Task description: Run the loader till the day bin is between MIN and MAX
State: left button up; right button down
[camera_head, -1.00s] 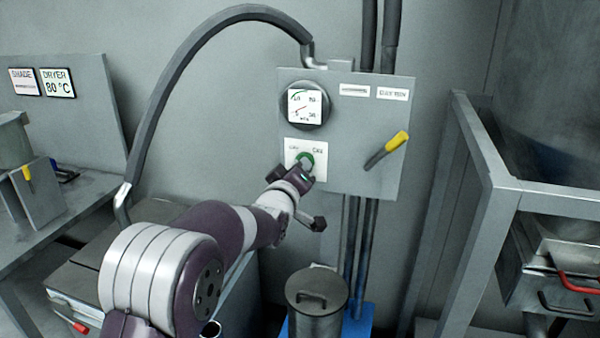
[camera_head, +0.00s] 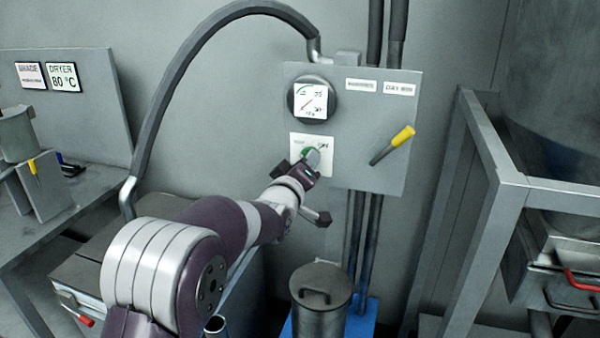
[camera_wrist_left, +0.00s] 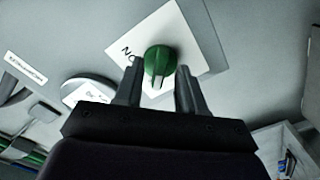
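My left gripper (camera_head: 306,169) is at the knob, fingers apart on either side; I see a gap and no clear grip. A yellow-handled lever (camera_head: 391,146) tilts up to the right on the panel. One panel label starts with "DAY"; the rest is unreadable. No MIN or MAX marks are readable. My right gripper is not in view.
A lidded metal canister (camera_head: 321,293) stands on a blue base below the panel. A grey frame (camera_head: 495,190) with a large vessel stands at right, with a red handle (camera_head: 580,280) below. A thick hose (camera_head: 165,95) arcs at left. A bench (camera_head: 95,185) stands far left.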

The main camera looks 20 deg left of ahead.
pick_arm(q)
jog(key=s+b, duration=0.1)
jog(key=s, duration=1.1)
jog(key=shift+s+a, duration=0.15)
jog(key=shift+a, duration=0.1)
jog(key=s+f+m+g, duration=0.3)
jog(key=s+f+g, duration=0.15)
jog(key=f, duration=0.45)
jog(key=s+f+m+g, duration=0.3)
jog(key=s+f+g, duration=0.15)
jog(key=f, duration=0.35)
jog(key=s+f+m+g, duration=0.3)
jog(key=s+f+g, duration=0.55)
jog(key=s, duration=0.45)
notch_tip(320, 180, up, 13)
jog(key=p, duration=1.3)
jog(key=shift+d+t+y, duration=0.3)
jog(key=shift+d+t, duration=0.1)
jog(key=shift+t, duration=0.05)
jog(key=shift+r, duration=0.1)
